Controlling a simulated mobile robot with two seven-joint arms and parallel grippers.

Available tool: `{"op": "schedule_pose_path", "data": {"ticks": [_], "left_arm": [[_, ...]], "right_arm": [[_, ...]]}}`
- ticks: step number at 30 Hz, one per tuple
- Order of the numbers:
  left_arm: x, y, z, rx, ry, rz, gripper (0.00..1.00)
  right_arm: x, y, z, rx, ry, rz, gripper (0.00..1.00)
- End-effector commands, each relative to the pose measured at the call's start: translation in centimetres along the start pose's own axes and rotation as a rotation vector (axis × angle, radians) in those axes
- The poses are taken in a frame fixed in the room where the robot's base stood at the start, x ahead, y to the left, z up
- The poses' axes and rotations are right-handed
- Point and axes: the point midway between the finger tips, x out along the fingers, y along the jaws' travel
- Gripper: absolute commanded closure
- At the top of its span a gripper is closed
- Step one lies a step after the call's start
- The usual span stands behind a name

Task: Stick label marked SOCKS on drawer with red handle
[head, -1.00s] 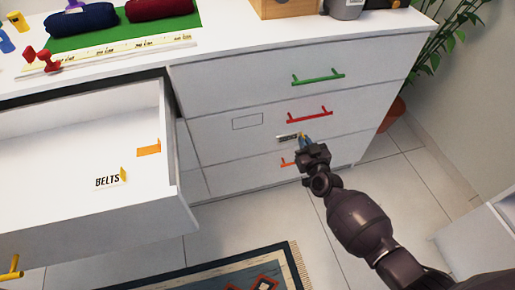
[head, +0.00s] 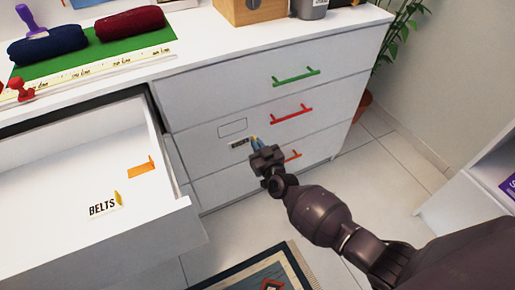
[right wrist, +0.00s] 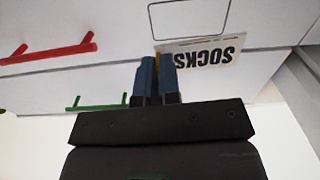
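The white SOCKS label (right wrist: 208,52) has black letters, upside down in the right wrist view, and a yellow tab. My right gripper (right wrist: 157,72) is shut on the tab, and the label sticks out to one side. In the head view the label (head: 239,143) is just below the outlined rectangle (head: 232,128) on the front of the drawer with the red handle (head: 291,115). My right gripper (head: 260,146) is below and left of that handle. I cannot tell whether the label touches the drawer front. My left gripper is out of view.
A drawer (head: 110,255) stands open at left, with a BELTS label (head: 103,208) and an orange piece (head: 142,167) inside. A green handle (head: 296,77) is above the red one, an orange handle (head: 293,155) below. A rug (head: 265,275) lies on the floor.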

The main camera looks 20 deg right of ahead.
Motion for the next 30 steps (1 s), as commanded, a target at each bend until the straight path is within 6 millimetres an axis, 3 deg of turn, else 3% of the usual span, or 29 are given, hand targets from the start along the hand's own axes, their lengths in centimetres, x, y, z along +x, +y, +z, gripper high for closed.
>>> {"op": "schedule_pose_path", "data": {"ticks": [21, 30], "left_arm": [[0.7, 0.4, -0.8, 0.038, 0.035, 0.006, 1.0], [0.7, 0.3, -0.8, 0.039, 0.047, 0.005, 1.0]], "right_arm": [[5.6, 0.0, 0.3, 0.0, -0.004, 0.0, 1.0], [6.9, 0.0, 0.2, 0.0, -0.003, -0.001, 1.0]]}}
